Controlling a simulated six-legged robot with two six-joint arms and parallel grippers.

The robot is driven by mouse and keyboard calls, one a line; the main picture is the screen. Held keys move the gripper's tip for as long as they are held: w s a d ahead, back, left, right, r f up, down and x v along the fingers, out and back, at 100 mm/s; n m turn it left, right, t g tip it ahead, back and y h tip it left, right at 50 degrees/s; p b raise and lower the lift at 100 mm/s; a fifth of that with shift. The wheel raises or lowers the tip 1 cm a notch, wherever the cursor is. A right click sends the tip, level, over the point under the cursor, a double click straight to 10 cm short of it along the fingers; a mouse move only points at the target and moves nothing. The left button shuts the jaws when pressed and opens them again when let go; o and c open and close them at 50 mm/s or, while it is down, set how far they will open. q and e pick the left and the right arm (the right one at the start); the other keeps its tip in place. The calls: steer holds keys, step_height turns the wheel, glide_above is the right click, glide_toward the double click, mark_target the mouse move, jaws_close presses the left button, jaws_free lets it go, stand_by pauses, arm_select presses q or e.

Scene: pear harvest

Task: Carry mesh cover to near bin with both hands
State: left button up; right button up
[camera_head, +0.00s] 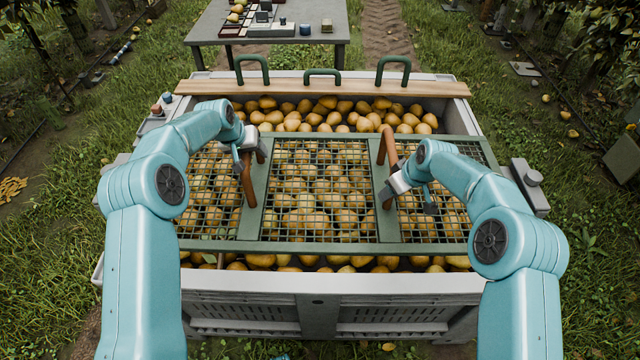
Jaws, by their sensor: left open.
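The mesh cover (320,247) is a green frame with three wire panels. It lies across the near bin (320,283), over the yellow pears. Two brown upright handles stand on its crossbars, a left handle (248,185) and a right handle (382,150). My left gripper (249,158) is open at the upper part of the left handle. My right gripper (396,188) is at the right handle, from its right side. The view does not show clearly whether its jaws are open or shut, or whether they touch the handle.
A wooden board (320,88) with several green handles lies across the bin's far edge. Pears (330,113) show between the board and cover. A grey table (350,30) with small items stands behind. Grass lies on both sides. A grey fixture (530,185) sits at the bin's right.

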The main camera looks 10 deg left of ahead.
arm_select(q)
jaws_close()
arm_select(e)
jaws_close()
stand_by(1.1)
